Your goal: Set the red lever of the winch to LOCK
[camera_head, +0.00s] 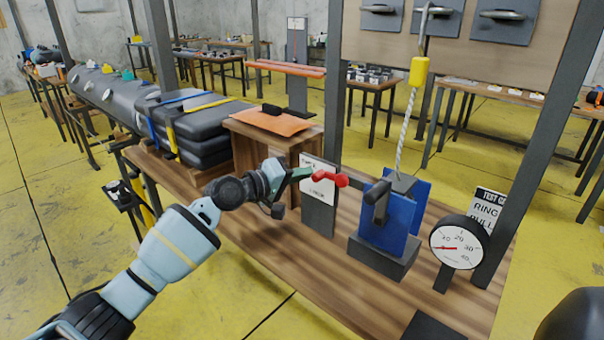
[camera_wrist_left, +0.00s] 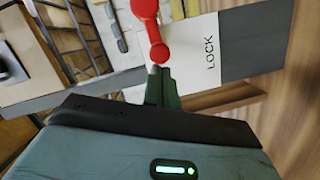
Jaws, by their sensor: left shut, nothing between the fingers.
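The winch (camera_head: 392,222) is a blue housing on a dark base, with a twisted rope running up from it. Its red lever (camera_head: 328,179) points left, about level, in front of a grey plate with a white label; LOCK is readable on the label's lower part. My left gripper (camera_head: 303,174) is shut and empty, its tips at the lever's left end. In the left wrist view the shut fingers (camera_wrist_left: 163,85) are at the red lever's end (camera_wrist_left: 154,48), beside the LOCK label (camera_wrist_left: 212,55). Whether they touch cannot be told. My right gripper is not in view.
The winch stands on a wooden bench (camera_head: 345,285). A round dial gauge (camera_head: 459,242) stands to its right near a dark post. A wooden box with an orange pad (camera_head: 272,120) and stacked grey boat rolls (camera_head: 190,120) lie behind left. The bench front is mostly clear.

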